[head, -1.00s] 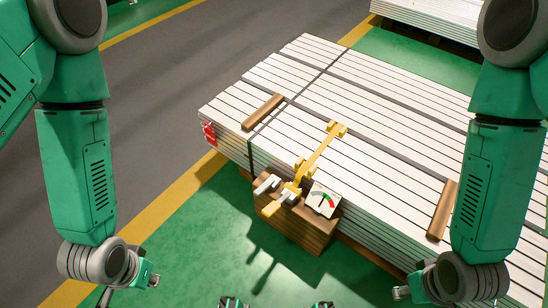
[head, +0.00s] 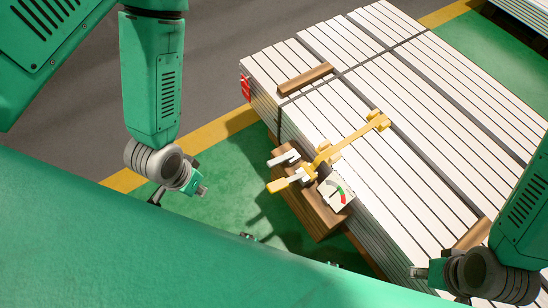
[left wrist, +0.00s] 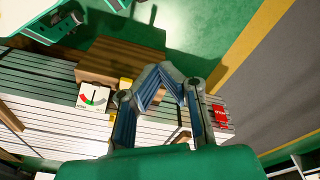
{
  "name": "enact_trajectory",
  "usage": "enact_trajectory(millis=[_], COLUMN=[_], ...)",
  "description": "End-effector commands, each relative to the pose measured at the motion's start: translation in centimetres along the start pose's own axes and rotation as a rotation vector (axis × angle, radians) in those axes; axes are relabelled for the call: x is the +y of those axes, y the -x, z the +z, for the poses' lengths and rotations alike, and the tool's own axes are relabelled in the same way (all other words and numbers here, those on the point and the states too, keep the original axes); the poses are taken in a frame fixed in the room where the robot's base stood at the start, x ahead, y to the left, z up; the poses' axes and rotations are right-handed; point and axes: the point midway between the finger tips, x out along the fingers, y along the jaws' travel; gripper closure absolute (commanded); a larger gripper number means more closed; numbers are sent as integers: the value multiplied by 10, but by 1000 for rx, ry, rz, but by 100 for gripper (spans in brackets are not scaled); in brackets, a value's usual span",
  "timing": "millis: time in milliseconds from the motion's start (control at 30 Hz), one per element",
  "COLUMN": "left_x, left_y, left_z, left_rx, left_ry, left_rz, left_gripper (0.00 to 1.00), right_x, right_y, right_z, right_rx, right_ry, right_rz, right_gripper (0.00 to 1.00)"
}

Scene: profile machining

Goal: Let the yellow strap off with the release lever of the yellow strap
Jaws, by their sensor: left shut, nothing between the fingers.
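The yellow strap (head: 350,141) lies across the top of the stack of white profiles, with a yellow end piece at the far end. At its near end, a yellow lever (head: 283,185) sticks out over the wooden block at the stack's side. A small yellow part (left wrist: 126,83) shows beside the gauge in the left wrist view. My left gripper (left wrist: 161,72) is shut and empty, left of the lever in the head view and apart from it; its fingers are mostly hidden there. My right gripper (head: 420,271) is at the lower right; its fingers are too small to judge.
A white gauge (head: 336,193) sits beside the lever on the wooden block (head: 318,215). A pale lever (head: 285,158) stands nearby. Wooden battens (head: 305,78) lie on the stack; a red tag (head: 245,88) is on its end. Green floor left of the block is clear.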

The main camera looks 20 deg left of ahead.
Motion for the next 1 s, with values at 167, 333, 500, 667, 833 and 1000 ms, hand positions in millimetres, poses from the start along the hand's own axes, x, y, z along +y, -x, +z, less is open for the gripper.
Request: enact_trajectory(millis=[167,333,500,667,833,1000], left_x=[32,55,62,63,64,69], left_y=[-79,-101,-100,-98,-104,-128], left_z=[-116,-190,-208,-207,-208,-215], left_rx=[211,341,373,370,369,369], left_ry=[-266,-463,-516,-515,-514,-514], left_rz=[98,133,138,136,136,137], left_gripper=[100,100,100,100,100,100], right_x=[0,0,0,0,0,0], right_y=[-56,-80,-80,-79,-82,-93], right_z=[4,5,4,4,4,5], right_rx=[-2,-1,0,0,0,0], right_ry=[-1,-1,-1,-1,-1,-1], right_rz=[1,1,0,0,0,1], right_gripper=[60,60,60,60,60,60])
